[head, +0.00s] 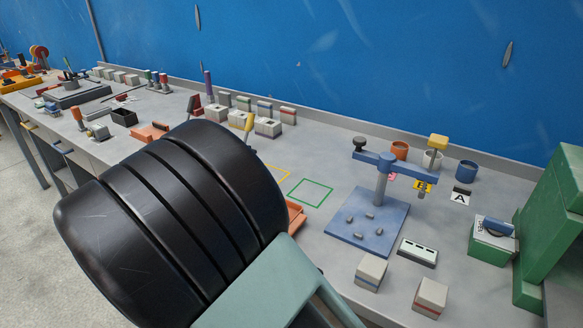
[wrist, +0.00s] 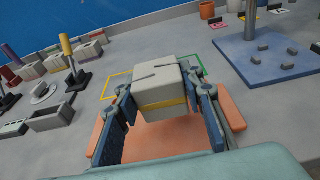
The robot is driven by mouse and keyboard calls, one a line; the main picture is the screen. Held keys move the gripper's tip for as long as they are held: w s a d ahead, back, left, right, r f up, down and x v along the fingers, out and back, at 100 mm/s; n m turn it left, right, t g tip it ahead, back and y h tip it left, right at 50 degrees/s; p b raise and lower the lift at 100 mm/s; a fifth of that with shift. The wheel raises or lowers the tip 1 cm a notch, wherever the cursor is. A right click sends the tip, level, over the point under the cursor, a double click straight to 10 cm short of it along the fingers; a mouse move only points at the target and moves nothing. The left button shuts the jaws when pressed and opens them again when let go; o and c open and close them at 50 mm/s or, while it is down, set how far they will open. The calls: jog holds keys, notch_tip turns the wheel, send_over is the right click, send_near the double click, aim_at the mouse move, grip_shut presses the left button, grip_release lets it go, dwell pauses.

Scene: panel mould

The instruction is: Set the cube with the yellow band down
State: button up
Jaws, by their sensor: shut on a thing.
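The cube with the yellow band (wrist: 157,90) is pale grey, with dark slots on its top. My gripper (wrist: 156,100) is shut on it, one finger on each side. In the wrist view the cube appears above the orange tray (wrist: 236,114); its exact height is hard to tell. A yellow square outline (wrist: 116,86) lies beyond the cube to the left, and a green outline (wrist: 200,66) lies beyond it to the right. In the head view my arm hides my gripper and the cube; the yellow outline (head: 287,174) and green outline (head: 311,193) show partly or fully.
A blue stand (head: 366,222) with a post and arms stands right of the outlines. Cubes with a blue band (head: 370,272) and a red band (head: 430,296) sit near the front. Several banded cubes (head: 267,127) stand at the back. A green block (head: 492,243) is at right.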

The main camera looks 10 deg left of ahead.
jog(key=shift+w+a+f, duration=0.25)
jog(key=shift+w+f, duration=0.25)
jog(key=shift+f, duration=0.1)
jog(key=shift+w+a+f, duration=0.2)
jog(key=shift+w+f, duration=0.25)
jog(key=shift+f, duration=0.15)
jog(key=shift+w+a+f+b, duration=0.1)
jog(key=shift+f+b, duration=0.15)
jog(key=shift+f, duration=0.7)
jog(key=shift+w+a+f+b, duration=0.1)
jog(key=shift+f+b, duration=0.1)
jog(key=shift+f, duration=0.7)
jog(key=shift+f, duration=0.2)
jog(key=o, duration=1.2)
jog(key=shift+o, duration=0.2)
jog(key=shift+r, duration=0.3)
jog(key=p+v, duration=0.1)
jog(key=v, duration=1.1)
